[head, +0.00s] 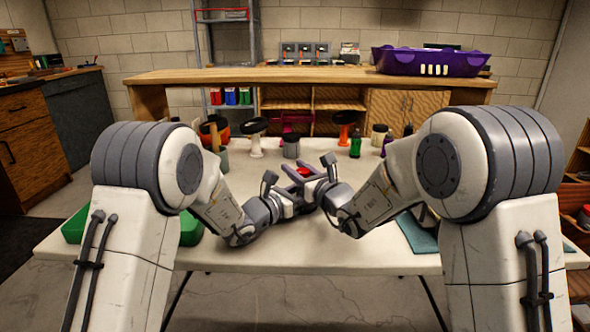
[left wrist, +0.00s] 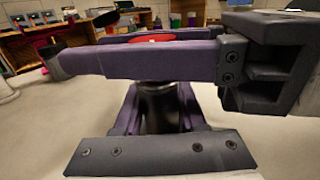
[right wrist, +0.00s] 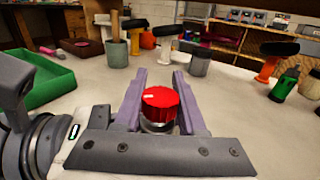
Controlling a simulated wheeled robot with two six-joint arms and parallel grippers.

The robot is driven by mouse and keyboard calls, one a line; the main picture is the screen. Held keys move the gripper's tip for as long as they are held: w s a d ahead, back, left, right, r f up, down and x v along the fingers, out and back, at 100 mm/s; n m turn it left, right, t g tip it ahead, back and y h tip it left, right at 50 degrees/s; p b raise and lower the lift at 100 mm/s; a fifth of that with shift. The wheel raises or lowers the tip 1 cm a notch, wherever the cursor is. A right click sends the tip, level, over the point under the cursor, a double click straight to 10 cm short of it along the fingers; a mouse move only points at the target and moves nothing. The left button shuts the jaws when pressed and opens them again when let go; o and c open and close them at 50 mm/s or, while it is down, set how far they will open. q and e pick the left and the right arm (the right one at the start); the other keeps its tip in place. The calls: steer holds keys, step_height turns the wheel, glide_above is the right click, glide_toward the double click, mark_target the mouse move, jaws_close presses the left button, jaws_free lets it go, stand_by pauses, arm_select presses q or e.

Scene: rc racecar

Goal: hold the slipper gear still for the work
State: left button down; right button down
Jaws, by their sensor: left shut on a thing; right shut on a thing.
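A round red part (right wrist: 161,101) with a ribbed side and a white mark sits on a silvery collar between my two grippers. In the left wrist view a dark cylinder (left wrist: 160,103) stands upright below it. No gear teeth show plainly, so I cannot tell which part is the slipper gear. My right gripper (right wrist: 160,75) has its purple fingers on either side of the red part. My left gripper (left wrist: 160,88) is shut on the dark cylinder, lower down. The right fingers cross in front and hide part of the red part in the left wrist view. In the head view it shows small (head: 305,172).
A green tray (right wrist: 35,85) lies at the table's left and a teal mat (head: 418,232) at the right. Several cups, bottles and mushroom-shaped stands (head: 254,135) line the far side. The white table (head: 300,252) is clear in front of my grippers.

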stand_by(0.4)
steer(key=shift+c, duration=2.3)
jaws_free()
steer(key=shift+s, duration=0.1)
steer(key=v, duration=1.2)
steer(key=shift+a, duration=0.1)
